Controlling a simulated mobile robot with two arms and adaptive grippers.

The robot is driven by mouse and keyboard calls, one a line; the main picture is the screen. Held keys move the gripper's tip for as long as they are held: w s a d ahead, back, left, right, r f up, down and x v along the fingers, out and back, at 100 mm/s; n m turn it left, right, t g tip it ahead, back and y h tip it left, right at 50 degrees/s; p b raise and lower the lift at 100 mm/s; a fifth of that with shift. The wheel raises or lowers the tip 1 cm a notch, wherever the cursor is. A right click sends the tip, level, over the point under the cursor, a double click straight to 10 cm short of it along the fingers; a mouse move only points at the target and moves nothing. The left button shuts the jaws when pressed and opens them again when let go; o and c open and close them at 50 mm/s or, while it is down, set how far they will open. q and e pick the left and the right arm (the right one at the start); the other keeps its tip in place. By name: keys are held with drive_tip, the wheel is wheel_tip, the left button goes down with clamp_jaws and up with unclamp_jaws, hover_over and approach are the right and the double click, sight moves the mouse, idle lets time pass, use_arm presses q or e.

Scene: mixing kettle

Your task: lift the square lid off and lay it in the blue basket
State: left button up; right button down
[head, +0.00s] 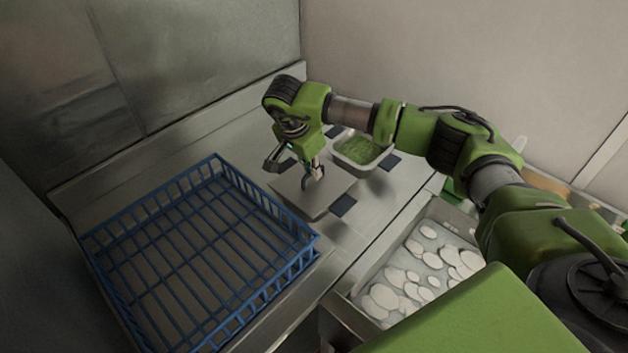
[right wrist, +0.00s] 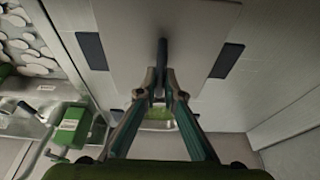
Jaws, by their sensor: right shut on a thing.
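The square lid (head: 327,199) is a flat grey metal plate on the counter beside the blue basket. It also fills the upper middle of the right wrist view (right wrist: 130,25). My right gripper (head: 313,176) points down over its middle and is shut on the dark upright handle (right wrist: 162,52) of the lid. I cannot tell whether the lid rests on a container or is slightly raised; what lies under it is hidden. The blue basket (head: 318,244) is a wire basket on the left, and it looks empty. My left gripper is not in view.
An open metal pan (head: 374,159) of green contents stands behind the lid, below my right arm. A sunken tray (head: 352,316) with several pale slices is at front right. Dark square patches (head: 343,205) mark the counter. Walls (head: 215,50) close off the back and left.

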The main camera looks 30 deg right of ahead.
drive_tip(key=shift+r, duration=0.3)
drive_tip(key=shift+r+p, duration=1.2)
drive_tip(key=shift+r, duration=0.95)
